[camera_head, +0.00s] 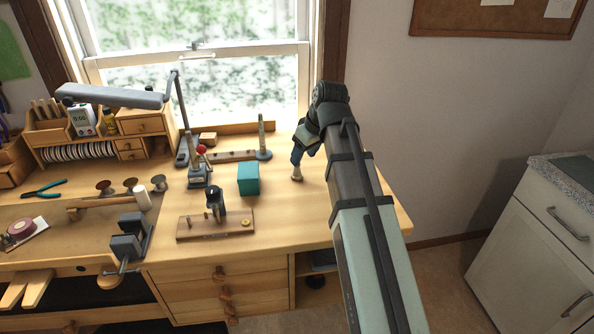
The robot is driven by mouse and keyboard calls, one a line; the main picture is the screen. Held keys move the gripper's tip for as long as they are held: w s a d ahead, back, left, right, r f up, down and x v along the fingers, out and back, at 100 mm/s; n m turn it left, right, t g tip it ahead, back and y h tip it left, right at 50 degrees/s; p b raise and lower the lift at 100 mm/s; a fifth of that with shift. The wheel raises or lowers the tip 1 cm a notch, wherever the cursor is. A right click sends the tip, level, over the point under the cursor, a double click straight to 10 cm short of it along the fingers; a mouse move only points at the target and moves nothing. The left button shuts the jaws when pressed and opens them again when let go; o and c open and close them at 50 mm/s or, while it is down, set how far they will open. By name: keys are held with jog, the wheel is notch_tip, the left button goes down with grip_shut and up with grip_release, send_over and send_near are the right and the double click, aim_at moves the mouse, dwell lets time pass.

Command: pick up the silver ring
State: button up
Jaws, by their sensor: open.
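I cannot make out the silver ring in the head view; it is too small to tell apart or is hidden. My gripper (297,172) points down over the right part of the wooden workbench (330,222), right of a teal box (248,179). It is open, and its fingertips are small and close to the bench top. My arm covers part of the bench behind and to the right of it. I cannot tell whether anything lies between the fingers.
Left of the gripper stand an upright rod on a round base (263,140), a red-knobbed tool (199,172) and a wooden board with a dark clamp (215,207). A vise (130,238) sits at the front edge. A lamp (112,96) overhangs the back left. Bench front right is clear.

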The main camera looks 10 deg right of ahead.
jog(key=shift+a+x, duration=0.2)
jog(key=shift+x, duration=2.9)
jog(key=shift+w+r, duration=0.1)
jog(key=shift+w, duration=0.05)
grip_shut()
